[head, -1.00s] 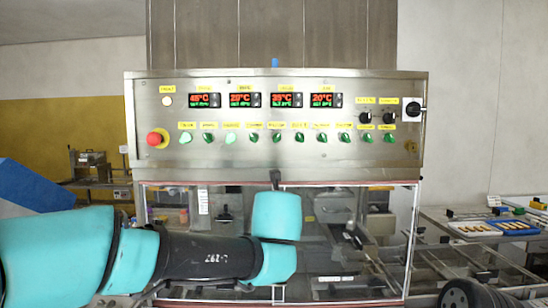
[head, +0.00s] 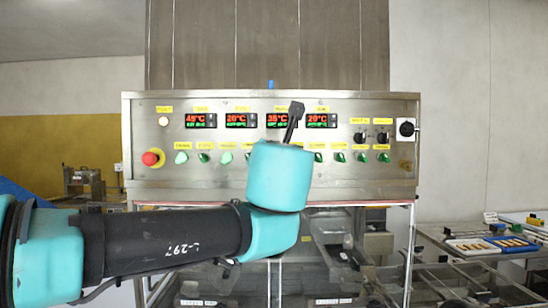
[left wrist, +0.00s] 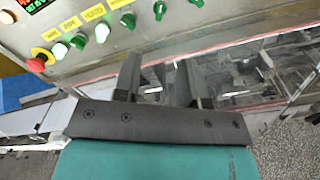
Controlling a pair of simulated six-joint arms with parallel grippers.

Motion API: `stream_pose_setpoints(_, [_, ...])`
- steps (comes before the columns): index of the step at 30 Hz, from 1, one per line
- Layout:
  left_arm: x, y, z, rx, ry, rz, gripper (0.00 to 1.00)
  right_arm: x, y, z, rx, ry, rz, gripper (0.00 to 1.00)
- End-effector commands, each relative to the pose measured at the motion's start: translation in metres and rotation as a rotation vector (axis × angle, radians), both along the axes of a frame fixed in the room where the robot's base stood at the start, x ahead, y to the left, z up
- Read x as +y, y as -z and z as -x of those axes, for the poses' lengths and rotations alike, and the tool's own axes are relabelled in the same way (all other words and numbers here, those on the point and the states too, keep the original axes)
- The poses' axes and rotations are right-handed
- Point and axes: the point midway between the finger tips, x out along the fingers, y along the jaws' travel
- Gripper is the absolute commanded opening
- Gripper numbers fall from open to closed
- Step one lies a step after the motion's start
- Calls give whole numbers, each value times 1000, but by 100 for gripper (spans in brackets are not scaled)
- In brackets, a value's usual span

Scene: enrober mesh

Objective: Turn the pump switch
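A row of green switches, such as the one at the left end (head: 181,158), runs along the lower part of the steel control panel (head: 150,180). Yellow labels sit above them, too blurred for me to tell which one is the pump switch. Some middle switches are hidden behind my left wrist. In the left wrist view the left-end switch (left wrist: 60,50) and the third one (left wrist: 101,32) look paler than the others. My left gripper (head: 294,116) is raised in front of the panel. The left wrist view shows its fingers (left wrist: 158,75) apart with nothing between them. My right gripper is out of view.
A red button (head: 150,158) stands out at the panel's left, with black knobs (head: 382,138) and a larger black rotary switch (head: 406,128) at the right. Four-digit-style displays (head: 200,120) run above the switches. Trays (head: 490,245) lie on a bench at right.

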Motion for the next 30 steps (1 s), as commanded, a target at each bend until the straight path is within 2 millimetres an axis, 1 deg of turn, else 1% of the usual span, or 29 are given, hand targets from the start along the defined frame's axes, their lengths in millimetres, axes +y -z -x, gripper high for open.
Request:
stream_pose_setpoints(21, [2, 1, -120, 2, -1, 0, 38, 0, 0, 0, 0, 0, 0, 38])
stream_pose_setpoints(25, [3, 1, -139, 1, 0, 1, 38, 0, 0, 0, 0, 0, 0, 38])
stream_pose_setpoints(30, [3, 1, -154, 2, 1, 0, 38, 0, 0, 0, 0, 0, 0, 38])
